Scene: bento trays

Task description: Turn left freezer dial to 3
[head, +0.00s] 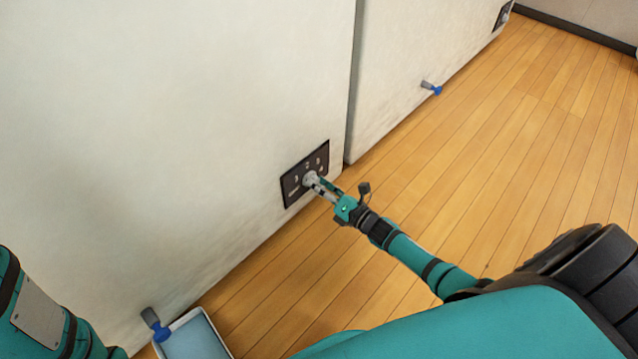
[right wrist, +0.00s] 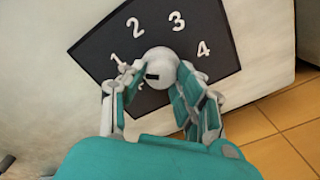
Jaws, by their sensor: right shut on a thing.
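The left freezer (head: 170,90) is a large off-white chest with a dark dial plate (head: 322,155) low near its right corner. In the right wrist view, the plate (right wrist: 95,50) carries white numerals 1, 2, 3 and 4 around a round white dial knob (right wrist: 160,62). A short black mark shows on the knob's lower left; which setting it points at is not clear. My right gripper (head: 317,184) reaches the knob from the right. In the right wrist view its fingers (right wrist: 160,84) are shut on the knob, one each side. My left gripper is out of view.
A second freezer (head: 410,60) stands beyond a narrow gap, with its own dark plate (head: 502,17) and a blue-tipped spout (head: 432,88). Another spout (head: 156,325) and a shallow tray (head: 222,343) are at lower left. The wooden floor at right is clear.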

